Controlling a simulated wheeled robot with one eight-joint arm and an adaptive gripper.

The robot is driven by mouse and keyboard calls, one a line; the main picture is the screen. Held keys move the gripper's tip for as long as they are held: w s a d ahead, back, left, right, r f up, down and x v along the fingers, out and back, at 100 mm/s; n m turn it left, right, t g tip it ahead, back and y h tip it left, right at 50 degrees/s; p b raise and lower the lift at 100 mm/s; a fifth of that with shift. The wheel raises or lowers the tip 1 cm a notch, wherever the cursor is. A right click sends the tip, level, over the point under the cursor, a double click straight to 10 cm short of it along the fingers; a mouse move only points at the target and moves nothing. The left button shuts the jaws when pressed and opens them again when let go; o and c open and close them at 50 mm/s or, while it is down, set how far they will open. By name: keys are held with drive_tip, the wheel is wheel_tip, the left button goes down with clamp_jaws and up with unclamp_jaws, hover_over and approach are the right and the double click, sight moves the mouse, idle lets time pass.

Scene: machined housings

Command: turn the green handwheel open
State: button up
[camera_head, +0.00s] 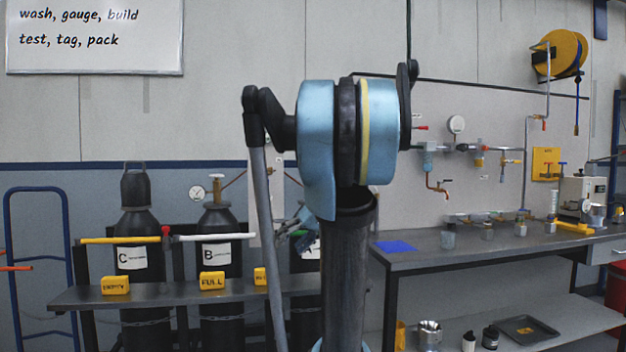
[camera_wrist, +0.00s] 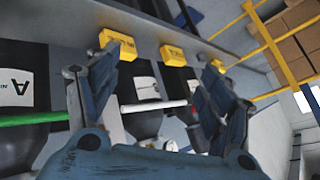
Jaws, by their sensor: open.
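I see no green handwheel clearly in either view; the green thing that shows is a bar (camera_wrist: 35,119) in front of cylinder A (camera_wrist: 15,85) in the wrist view. My gripper (camera_wrist: 145,77) is open and empty there, its two blue fingers spread apart. Cylinder B's white label (camera_wrist: 146,88) and the white bar (camera_wrist: 154,106) show between the fingers, beyond them. In the head view, my gripper (camera_head: 295,232) is small beside my arm, in front of cylinder A's place. My arm hides much of that area.
Cylinder B (camera_head: 217,240) and cylinder C (camera_head: 137,240) stand behind a grey shelf (camera_head: 165,294) with yellow tags such as FULL (camera_head: 212,281). A pressure gauge (camera_head: 198,192) sits near B's top. A workbench (camera_head: 440,258) with fittings stands right.

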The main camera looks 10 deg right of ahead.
drive_tip(key=w+d+r+n+t+y, duration=0.1)
drive_tip(key=w+d+r+t+y, duration=0.1)
drive_tip(key=w+d+r, duration=0.5)
drive_tip(key=w+d+r+n+t+y, duration=0.15)
drive_tip(key=w+d+r, duration=0.25)
drive_tip(key=w, duration=0.5)
drive_tip(key=w+d+r+n+t+y, duration=0.1)
drive_tip(key=w+d+r+t, duration=0.1)
drive_tip(key=w+d+r, duration=0.3)
drive_tip(key=w+d+n+t, duration=0.1)
drive_tip(key=w+d, duration=0.1)
drive_tip(key=d, duration=0.5)
drive_tip(key=w+d+r+t+y, duration=0.1)
drive_tip(key=w+d+r+t, duration=0.1)
drive_tip(key=w+d+r, duration=0.3)
drive_tip(key=shift+h, duration=0.25)
drive_tip(key=x, duration=0.5)
drive_tip(key=f+x, duration=0.1)
drive_tip(key=x, duration=0.4)
drive_tip(key=f+x, duration=0.1)
drive_tip(key=x, duration=0.4)
drive_tip(key=shift+w+a, duration=0.2)
drive_tip(key=shift+w, duration=0.1)
drive_tip(key=c, duration=1.1)
